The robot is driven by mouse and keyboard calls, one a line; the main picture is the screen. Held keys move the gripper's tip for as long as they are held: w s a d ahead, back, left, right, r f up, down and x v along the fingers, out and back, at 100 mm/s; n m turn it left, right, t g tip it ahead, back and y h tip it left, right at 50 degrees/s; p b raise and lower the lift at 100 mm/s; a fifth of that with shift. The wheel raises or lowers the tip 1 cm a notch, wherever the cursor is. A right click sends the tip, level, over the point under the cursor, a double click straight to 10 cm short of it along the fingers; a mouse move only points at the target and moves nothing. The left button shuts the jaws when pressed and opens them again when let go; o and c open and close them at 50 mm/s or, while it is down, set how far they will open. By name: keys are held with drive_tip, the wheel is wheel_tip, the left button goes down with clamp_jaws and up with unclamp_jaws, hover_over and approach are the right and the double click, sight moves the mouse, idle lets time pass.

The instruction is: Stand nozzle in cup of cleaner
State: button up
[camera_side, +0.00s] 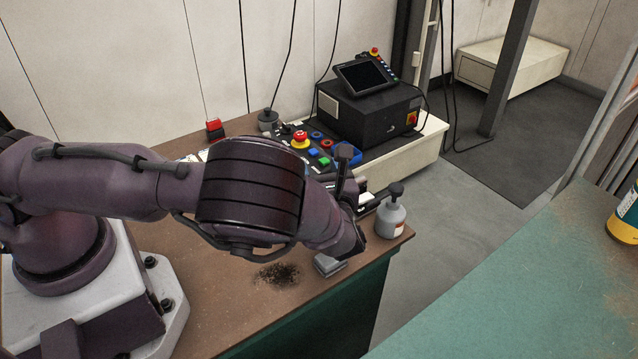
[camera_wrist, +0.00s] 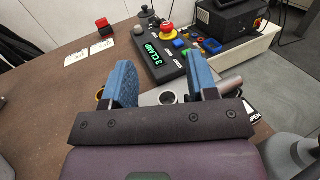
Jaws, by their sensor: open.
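My gripper (camera_wrist: 161,65) is open in the wrist view, its two blue-padded fingers wide apart with nothing held. Beyond and between the fingers is a small round metallic piece with a dark centre (camera_wrist: 168,97), on a grey surface. A silvery cylinder (camera_wrist: 230,85) shows just right of the right finger. I cannot tell for sure which of these is the nozzle or the cup of cleaner. In the side view, my arm hides most of the gripper and the work below it.
A grey pump bottle (camera_side: 391,216) stands at the bench corner. A button panel with a red mushroom button (camera_side: 300,140) and a black box with a screen (camera_side: 368,115) stand behind.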

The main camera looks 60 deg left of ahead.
drive_tip(key=s+r+n+g+h, duration=0.1)
drive_tip(key=s+r+n+h, duration=1.5)
drive_tip(key=s+r+n, duration=0.6)
wheel_tip(320, 180, up, 3)
drive_tip(key=shift+d+r+h, duration=0.15)
drive_tip(key=shift+d+h, duration=0.05)
drive_tip(key=shift+h, duration=0.1)
